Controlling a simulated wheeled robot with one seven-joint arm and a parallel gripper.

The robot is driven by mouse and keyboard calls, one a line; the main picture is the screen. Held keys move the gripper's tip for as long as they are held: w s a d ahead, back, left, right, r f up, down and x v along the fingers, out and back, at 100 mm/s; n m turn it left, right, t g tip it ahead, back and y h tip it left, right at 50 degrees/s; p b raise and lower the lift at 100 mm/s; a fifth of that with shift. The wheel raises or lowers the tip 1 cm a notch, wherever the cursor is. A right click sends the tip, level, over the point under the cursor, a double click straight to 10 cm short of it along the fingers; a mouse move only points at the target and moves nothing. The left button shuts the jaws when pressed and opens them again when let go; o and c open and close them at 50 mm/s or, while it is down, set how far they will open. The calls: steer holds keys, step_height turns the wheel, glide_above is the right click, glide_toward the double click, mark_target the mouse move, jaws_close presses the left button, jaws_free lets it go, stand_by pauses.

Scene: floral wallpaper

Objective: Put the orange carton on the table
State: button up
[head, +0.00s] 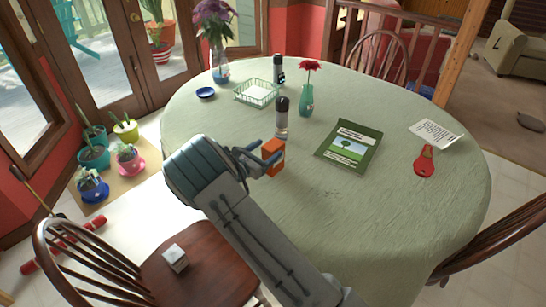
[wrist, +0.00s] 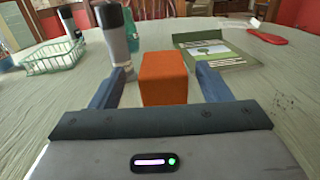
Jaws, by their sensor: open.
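The orange carton (head: 273,154) is a small block on the table (head: 385,210), near its front left part. In the wrist view the carton (wrist: 164,78) stands upright between the two blue fingers of my gripper (wrist: 164,90). There is a gap between the carton and each finger. In the head view my gripper (head: 262,158) reaches over the table from the front, with its fingers around the carton. The fingers are open. The carton appears to rest on the cloth, though its bottom edge is partly hidden by the gripper.
A bottle (head: 281,118) stands just behind the carton. A green book (head: 349,146) lies to the right, near a red utensil (head: 424,161) and a paper (head: 436,134). A wire basket (head: 256,93), a blue bowl (head: 205,92) and vases stand further back. The front right of the table is clear.

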mark_target(273, 144)
steer(key=x, duration=0.3)
steer(key=shift+w+d, duration=0.2)
steer(key=shift+d, duration=0.2)
jaws_close()
steer(key=shift+a, duration=0.1)
steer(key=shift+r, duration=0.1)
